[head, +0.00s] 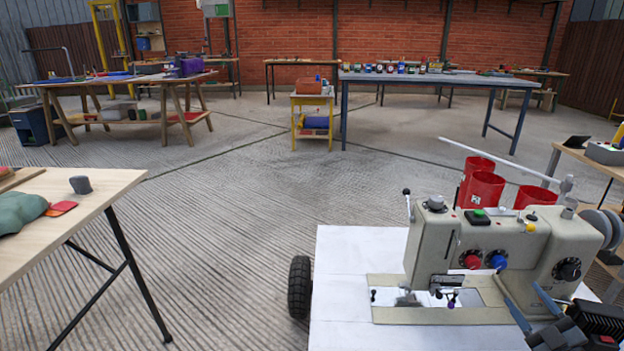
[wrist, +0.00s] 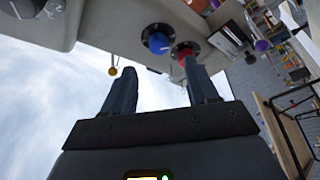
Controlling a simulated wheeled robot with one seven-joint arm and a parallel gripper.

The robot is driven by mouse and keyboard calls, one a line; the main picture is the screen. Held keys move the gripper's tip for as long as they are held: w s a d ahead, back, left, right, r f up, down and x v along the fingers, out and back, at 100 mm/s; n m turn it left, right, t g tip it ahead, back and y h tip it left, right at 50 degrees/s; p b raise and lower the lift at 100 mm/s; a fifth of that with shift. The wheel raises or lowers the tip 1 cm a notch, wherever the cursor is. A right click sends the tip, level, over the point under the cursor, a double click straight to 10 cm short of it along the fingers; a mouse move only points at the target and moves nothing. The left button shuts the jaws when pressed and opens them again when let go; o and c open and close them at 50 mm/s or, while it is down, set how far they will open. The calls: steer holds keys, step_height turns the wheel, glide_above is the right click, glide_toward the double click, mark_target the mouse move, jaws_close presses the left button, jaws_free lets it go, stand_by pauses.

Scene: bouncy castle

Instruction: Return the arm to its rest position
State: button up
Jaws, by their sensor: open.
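My gripper (head: 522,293) is at the lower right of the head view, in front of the beige sewing machine (head: 425,250). Its two dark blue-grey fingers are apart with nothing between them. In the wrist view my gripper (wrist: 160,84) also shows open and empty. The machine's blue knob (wrist: 157,41) and red knob (wrist: 185,53) appear just beyond the fingertips there. I cannot tell whether a finger touches the machine. Most of my arm is out of view.
The machine stands on a white tabletop (head: 345,270), with red cylindrical containers (head: 484,188) behind it. A wooden table (head: 105,185) is at left, a yellow cart (head: 313,118) and a long blue-legged table (head: 450,80) farther back. The concrete floor between is clear.

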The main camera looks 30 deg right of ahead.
steer(key=s+a+m+y, duration=0.1)
steer(key=s+a, duration=0.2)
steer(key=a, duration=0.8)
steer(key=s+a+m, duration=0.1)
steer(key=s+a, duration=0.1)
steer(key=a, duration=0.9)
steer(key=s+a+r+m+g+y, duration=0.25)
steer(key=s+a+r, duration=0.25)
steer(key=s+a, duration=0.4)
steer(key=s+a+r+m+g+y, duration=0.25)
steer(key=s+a+r, duration=0.4)
steer(key=a, duration=0.45)
step_height(320, 180, up, 20)
steer(key=p, duration=2)
steer(key=shift+d+f+h+p, duration=0.2)
steer(key=shift+f+h+p, duration=0.05)
steer(key=shift+h+p, duration=0.05)
